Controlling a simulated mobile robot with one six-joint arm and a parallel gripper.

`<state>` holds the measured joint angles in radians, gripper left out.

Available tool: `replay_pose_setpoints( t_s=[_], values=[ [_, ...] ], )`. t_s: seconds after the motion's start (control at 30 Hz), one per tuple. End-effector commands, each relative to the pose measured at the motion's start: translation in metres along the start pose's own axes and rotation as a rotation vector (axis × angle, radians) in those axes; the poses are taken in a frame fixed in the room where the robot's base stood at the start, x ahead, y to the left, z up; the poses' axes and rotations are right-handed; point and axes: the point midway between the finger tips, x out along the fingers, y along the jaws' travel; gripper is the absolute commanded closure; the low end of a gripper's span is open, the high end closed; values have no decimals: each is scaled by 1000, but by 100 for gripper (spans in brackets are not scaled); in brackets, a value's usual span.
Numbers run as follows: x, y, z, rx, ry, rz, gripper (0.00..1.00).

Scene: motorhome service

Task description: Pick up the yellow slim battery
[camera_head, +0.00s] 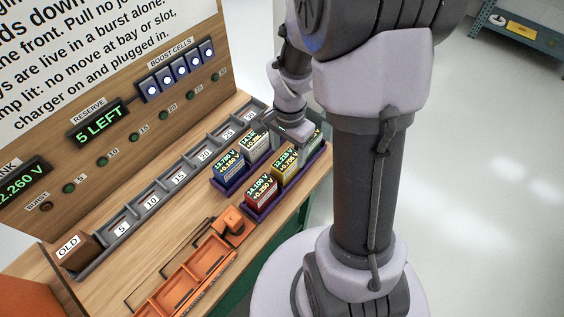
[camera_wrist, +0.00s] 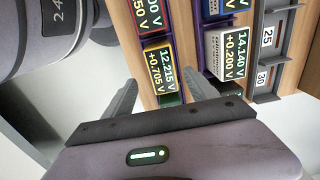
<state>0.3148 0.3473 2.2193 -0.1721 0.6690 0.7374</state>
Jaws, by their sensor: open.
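The yellow slim battery (camera_head: 286,172) stands upright in a purple tray (camera_head: 262,211), between a red battery (camera_head: 261,192) and a green one (camera_head: 314,139). Its top label reads 12.215 V, +0.705 V. In the wrist view the yellow battery (camera_wrist: 159,66) lies just beyond my fingertips, roughly between their lines. My gripper (camera_wrist: 164,84) is open and empty. In the head view my gripper (camera_head: 294,133) is over the far end of the trays, beside the green battery, its fingers mostly hidden by my wrist.
A second purple tray (camera_head: 226,193) holds a blue battery (camera_head: 228,171) and a white one (camera_head: 256,143). A grey slotted rack (camera_head: 178,180) with numbered bays runs behind. An orange charger (camera_head: 234,225) and orange holder (camera_head: 185,285) are at the front. The sign panel rises behind.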

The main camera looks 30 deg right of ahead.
Motion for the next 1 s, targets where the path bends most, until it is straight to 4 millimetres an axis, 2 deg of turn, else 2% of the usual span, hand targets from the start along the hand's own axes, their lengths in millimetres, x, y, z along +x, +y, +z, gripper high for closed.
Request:
replay_pose_setpoints(
  t_s=[0.03,0.27,0.5,0.7,1.0],
  values=[
    [14,0,0,-1,-1,1,34],
    [35,-1,1,-2,0,0,34],
    [79,-4,4,-1,0,0,34],
    [77,-5,4,-1,1,-1,36],
    [77,-5,4,-2,1,-1,94]
  ],
)
